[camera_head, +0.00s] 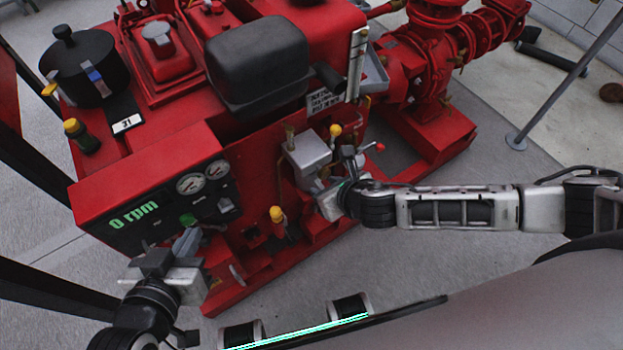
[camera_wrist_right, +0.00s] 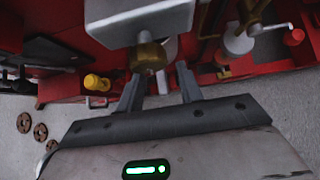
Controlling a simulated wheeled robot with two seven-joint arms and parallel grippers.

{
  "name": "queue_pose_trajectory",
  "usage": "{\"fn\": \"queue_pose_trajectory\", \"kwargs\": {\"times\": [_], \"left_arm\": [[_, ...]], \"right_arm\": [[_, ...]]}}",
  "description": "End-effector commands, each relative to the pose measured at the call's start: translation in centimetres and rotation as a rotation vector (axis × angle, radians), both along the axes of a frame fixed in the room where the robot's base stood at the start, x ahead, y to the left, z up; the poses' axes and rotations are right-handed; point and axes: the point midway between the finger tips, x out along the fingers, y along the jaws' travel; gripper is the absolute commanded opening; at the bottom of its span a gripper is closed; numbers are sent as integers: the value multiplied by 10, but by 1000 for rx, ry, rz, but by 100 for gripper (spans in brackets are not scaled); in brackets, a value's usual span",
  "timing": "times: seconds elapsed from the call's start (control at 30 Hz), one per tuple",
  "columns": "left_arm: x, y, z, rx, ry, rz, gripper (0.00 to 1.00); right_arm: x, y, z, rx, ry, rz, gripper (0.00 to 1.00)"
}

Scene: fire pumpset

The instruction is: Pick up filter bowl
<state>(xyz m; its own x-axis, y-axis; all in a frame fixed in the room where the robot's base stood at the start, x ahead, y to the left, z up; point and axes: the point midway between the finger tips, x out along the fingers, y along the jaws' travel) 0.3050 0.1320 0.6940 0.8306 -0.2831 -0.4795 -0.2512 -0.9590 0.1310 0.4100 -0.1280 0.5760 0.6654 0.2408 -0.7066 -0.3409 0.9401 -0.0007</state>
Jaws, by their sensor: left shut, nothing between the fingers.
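A pale grey box-shaped housing (camera_head: 308,152) is mounted on the front of the red pumpset; it also shows at the top of the right wrist view (camera_wrist_right: 140,20). A brass fitting (camera_wrist_right: 149,57) sits at its lower edge there. A pale rounded part (camera_wrist_right: 166,49) shows partly behind the fitting; I cannot tell whether it is the filter bowl. My right gripper (camera_head: 338,187) is beside the housing. In the right wrist view its fingers (camera_wrist_right: 160,82) stand apart, with the brass fitting just beyond them and nothing visibly gripped. My left gripper (camera_head: 187,245) is shut and empty, near the gauge panel.
The gauge panel (camera_head: 160,210) reads "0 rpm". Yellow-capped parts stick out, one below the housing (camera_head: 277,214) and one beside it (camera_head: 335,131). A second pale cup-like part (camera_wrist_right: 238,42) shows in the right wrist view.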

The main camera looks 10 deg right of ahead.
Motion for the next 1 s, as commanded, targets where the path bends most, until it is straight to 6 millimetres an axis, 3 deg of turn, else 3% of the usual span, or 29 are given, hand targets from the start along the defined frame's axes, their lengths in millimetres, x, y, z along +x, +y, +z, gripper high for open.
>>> {"fn": "queue_pose_trajectory", "kwargs": {"times": [0.1, 0.37, 0.5, 1.0], "left_arm": [[-1, 0, 0, 0, -9, -3, 0], [-2, -1, 0, 0, -6, -5, 0], [-2, -1, 0, 0, -5, -5, 0], [0, -1, 6, 1, -8, -5, 0]], "right_arm": [[8, 3, -10, 0, 1, -1, 36], [9, 3, -11, 0, 1, 0, 36], [9, 3, -11, -1, 2, 0, 0], [9, 3, -4, 1, 0, -2, 0]]}}
